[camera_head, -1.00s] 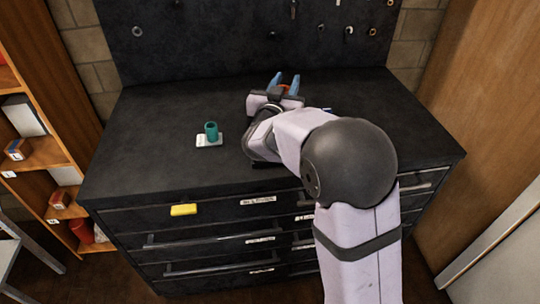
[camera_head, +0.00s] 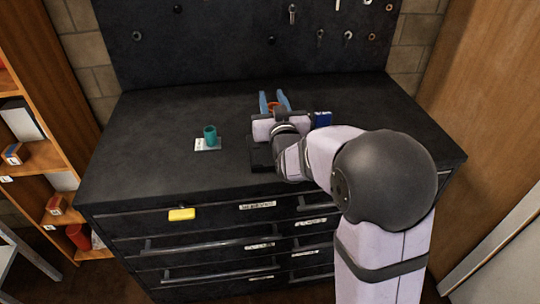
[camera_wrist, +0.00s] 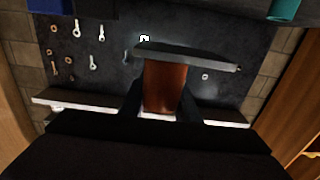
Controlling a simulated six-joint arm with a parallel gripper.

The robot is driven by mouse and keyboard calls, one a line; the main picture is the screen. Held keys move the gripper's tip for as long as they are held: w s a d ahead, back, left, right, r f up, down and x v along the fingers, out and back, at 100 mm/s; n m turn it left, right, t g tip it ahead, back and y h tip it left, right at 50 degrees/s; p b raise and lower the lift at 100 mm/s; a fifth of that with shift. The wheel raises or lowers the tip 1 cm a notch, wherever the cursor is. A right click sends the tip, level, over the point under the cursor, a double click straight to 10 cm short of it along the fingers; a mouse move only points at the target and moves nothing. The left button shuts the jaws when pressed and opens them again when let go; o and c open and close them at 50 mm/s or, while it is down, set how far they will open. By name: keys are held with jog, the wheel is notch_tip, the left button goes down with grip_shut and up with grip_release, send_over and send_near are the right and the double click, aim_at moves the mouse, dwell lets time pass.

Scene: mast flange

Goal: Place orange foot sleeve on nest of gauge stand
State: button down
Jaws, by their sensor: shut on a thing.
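My gripper (camera_head: 274,101) has blue fingers, pointing toward the back of the bench. It is shut on the orange foot sleeve (camera_head: 273,106), of which only a small part shows between the fingers in the head view. In the wrist view the sleeve (camera_wrist: 163,86) is a brown-orange shape in the middle, with a dark grey bar across its far end. I cannot clearly identify the gauge stand or its nest. A low black block (camera_head: 261,154) lies partly hidden beside my wrist, and a blue object (camera_head: 322,119) stands to the right of my gripper.
A teal cylinder (camera_head: 210,134) stands upright on a white plate (camera_head: 208,145) at the left of the black bench top (camera_head: 140,150). A yellow piece (camera_head: 181,214) is at the front edge. A tool board (camera_head: 220,45) rises behind.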

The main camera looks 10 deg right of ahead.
jog(key=shift+f+p, duration=0.35)
jog(key=shift+f, duration=4.7)
jog(key=shift+f, duration=0.2)
jog(key=c, duration=1.3)
grip_release()
jog(key=shift+c, duration=0.2)
jog(key=shift+r, duration=0.15)
jog(key=shift+s+b, duration=0.95)
jog(key=shift+s, duration=2.85)
